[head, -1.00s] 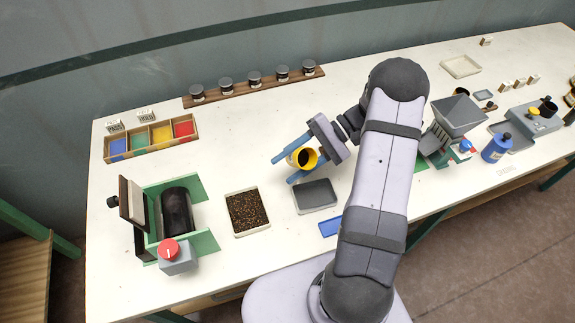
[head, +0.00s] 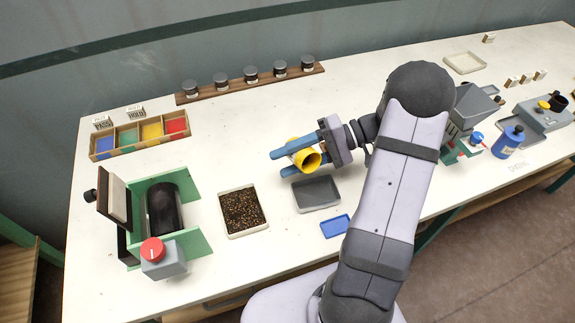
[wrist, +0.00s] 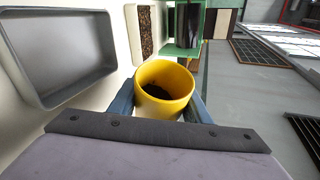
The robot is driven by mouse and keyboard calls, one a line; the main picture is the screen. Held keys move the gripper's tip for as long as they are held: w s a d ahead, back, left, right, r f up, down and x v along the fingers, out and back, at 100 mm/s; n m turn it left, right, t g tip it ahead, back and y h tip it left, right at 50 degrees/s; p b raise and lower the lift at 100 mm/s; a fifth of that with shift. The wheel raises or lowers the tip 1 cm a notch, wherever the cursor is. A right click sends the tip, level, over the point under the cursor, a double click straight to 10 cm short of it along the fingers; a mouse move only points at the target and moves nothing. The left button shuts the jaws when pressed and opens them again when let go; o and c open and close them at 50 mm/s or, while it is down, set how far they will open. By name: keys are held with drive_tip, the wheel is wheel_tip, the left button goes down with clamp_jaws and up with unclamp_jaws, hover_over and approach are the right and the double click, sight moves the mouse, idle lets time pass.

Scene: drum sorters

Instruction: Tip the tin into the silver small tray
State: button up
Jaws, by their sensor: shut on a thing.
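The yellow tin (head: 300,150) is between the blue fingers of my gripper (head: 278,164), which is shut on it. The tin is tilted, its mouth turned toward the front of the table. In the wrist view, the tin (wrist: 178,110) shows dark grains inside, low in the cup. The silver small tray (head: 316,193) is a shallow grey tray on the table, just in front of the gripper. It also shows in the wrist view (wrist: 60,50), and its visible floor looks bare. No grains are seen falling.
A white tray of dark mixed grains (head: 261,228) lies left of the silver tray. A green-framed drum machine (head: 205,243) stands farther left. A small blue tray (head: 336,227) lies in front. A four-colour box (head: 187,125) and a rack of jars (head: 190,99) are behind.

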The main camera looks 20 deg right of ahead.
sight(301, 163)
drive_tip(key=shift+s+d+n+b, duration=0.1)
drive_tip(key=shift+s+n+b, duration=0.2)
drive_tip(key=shift+s, duration=0.05)
drive_tip(key=shift+s+f+n+t+y+b, duration=0.1)
drive_tip(key=shift+f+n+t+y+b, duration=0.35)
drive_tip(key=shift+b, duration=0.8)
drive_tip(key=n+b, duration=0.1)
drive_tip(key=b, duration=0.1)
drive_tip(key=r+n+t+y+b, duration=0.1)
drive_tip(key=n+b, duration=0.1)
drive_tip(key=shift+s+d+r, duration=0.1)
drive_tip(key=shift+s+r, duration=0.2)
drive_tip(key=shift+s, duration=0.05)
drive_tip(key=n+b, duration=0.1)
drive_tip(key=b, duration=0.1)
drive_tip(key=s+r+n+y+b, duration=0.1)
drive_tip(key=b, duration=0.1)
drive_tip(key=n+t+y+b, duration=0.1)
drive_tip(key=n+b, duration=0.1)
drive_tip(key=shift+s+d+r, duration=0.15)
drive_tip(key=shift+s+r, duration=0.15)
drive_tip(key=shift+r, duration=0.05)
drive_tip(key=shift+s+r+n+b, duration=0.1)
drive_tip(key=shift+r+n+b, duration=0.1)
drive_tip(key=shift+n+b, duration=0.1)
drive_tip(key=shift+r, duration=0.1)
